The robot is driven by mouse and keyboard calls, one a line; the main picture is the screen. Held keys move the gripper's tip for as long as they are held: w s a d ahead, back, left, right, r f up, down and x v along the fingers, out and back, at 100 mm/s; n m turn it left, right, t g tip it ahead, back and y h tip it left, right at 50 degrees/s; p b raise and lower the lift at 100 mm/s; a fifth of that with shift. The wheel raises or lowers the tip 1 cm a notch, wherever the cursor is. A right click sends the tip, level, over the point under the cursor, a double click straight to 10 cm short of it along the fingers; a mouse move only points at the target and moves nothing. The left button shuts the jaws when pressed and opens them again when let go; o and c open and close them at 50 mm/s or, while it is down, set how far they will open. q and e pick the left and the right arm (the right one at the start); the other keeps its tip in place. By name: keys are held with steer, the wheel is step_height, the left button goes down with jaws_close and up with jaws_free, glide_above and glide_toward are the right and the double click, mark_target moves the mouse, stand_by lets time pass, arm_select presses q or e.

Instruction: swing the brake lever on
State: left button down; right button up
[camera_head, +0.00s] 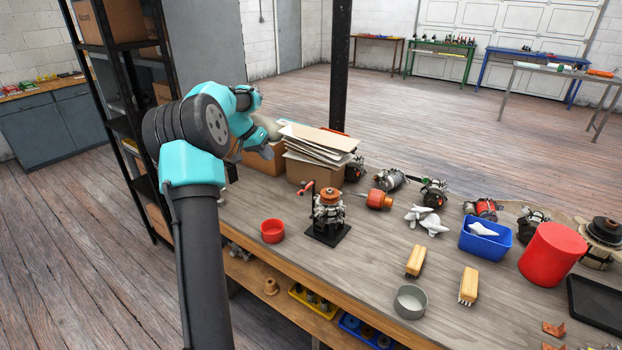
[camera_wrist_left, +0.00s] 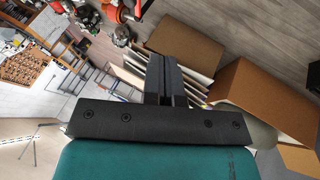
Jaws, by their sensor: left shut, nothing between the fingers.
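A small stand with a black base (camera_head: 328,234) is on the bench and holds a metal assembly (camera_head: 328,210) with a copper-coloured winding (camera_head: 330,196) on top. A red-handled lever (camera_head: 306,187) sticks out at its upper left; I take it for the brake lever. My left gripper (camera_head: 264,153) is over the cardboard boxes at the back left of the bench, beyond the stand and apart from the lever. In the left wrist view its fingers (camera_wrist_left: 167,80) are together and empty. My right gripper is in neither view.
Cardboard boxes (camera_head: 302,168) with stacked sheets (camera_head: 318,140) stand behind the stand. A red cup (camera_head: 272,231) is to its left. An orange-and-metal part (camera_head: 379,199) and white parts (camera_head: 427,219) lie to its right. Bare bench surface lies in front of the stand.

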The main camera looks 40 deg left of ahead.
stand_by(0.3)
arm_select(q)
steer(key=d+r+x, duration=0.1)
steer(key=d+x, duration=0.2)
steer(key=x, duration=0.9)
steer(key=shift+s+f, duration=0.1)
steer(key=shift+f, duration=0.05)
stand_by(0.3)
